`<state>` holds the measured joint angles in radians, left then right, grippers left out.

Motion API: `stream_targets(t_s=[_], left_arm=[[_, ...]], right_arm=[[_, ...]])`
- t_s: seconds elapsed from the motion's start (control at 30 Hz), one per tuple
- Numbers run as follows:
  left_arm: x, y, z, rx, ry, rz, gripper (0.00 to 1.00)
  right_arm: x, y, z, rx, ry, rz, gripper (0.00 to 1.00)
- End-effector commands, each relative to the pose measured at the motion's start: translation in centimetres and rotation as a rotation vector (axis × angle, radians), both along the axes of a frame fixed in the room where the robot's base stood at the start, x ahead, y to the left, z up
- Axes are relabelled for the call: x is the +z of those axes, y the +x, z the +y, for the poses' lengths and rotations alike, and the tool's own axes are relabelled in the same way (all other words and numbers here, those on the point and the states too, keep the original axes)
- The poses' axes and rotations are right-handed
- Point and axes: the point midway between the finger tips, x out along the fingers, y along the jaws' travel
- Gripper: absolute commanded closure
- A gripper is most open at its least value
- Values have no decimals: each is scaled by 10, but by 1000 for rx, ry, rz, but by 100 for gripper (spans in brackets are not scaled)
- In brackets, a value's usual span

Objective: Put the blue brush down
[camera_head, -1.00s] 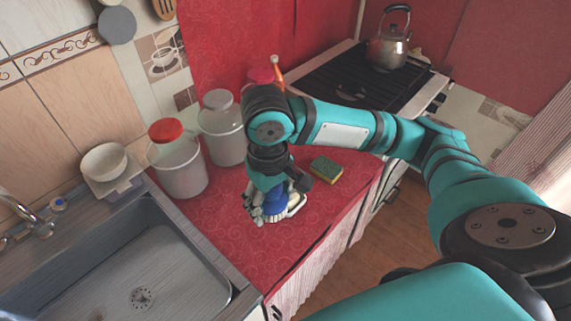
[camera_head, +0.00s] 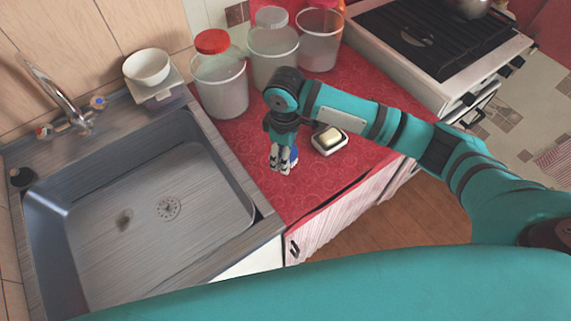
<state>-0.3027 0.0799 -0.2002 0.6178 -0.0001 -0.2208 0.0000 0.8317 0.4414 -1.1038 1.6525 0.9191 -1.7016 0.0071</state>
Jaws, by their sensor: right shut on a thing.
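My right gripper (camera_head: 282,168) points down over the red patterned counter, near its front edge and close to the sink's right side. It is shut on the blue brush (camera_head: 293,156). Only a small blue part of the brush shows between and behind the fingers; the rest is hidden. I cannot tell whether the brush touches the counter. My left gripper is not in view.
A soap dish (camera_head: 343,149) with a pale soap bar stands just right of the gripper. Several lidded jars (camera_head: 220,88) line the back. The sink (camera_head: 150,215) is at left. Bare red counter (camera_head: 310,188) lies in front of the dish.

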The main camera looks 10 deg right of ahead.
Motion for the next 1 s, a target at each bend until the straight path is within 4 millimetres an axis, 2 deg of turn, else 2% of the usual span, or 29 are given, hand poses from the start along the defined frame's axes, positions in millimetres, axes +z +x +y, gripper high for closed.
stream_targets(t_s=[0.47,0.83,0.87,1.0], left_arm=[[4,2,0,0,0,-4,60],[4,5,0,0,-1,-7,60],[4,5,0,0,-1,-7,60],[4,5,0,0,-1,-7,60]], right_arm=[[-53,0,0,-2,0,0,68],[-58,0,0,-1,2,-1,68],[-59,0,0,0,0,-1,37],[-58,0,0,-1,1,-2,19]])
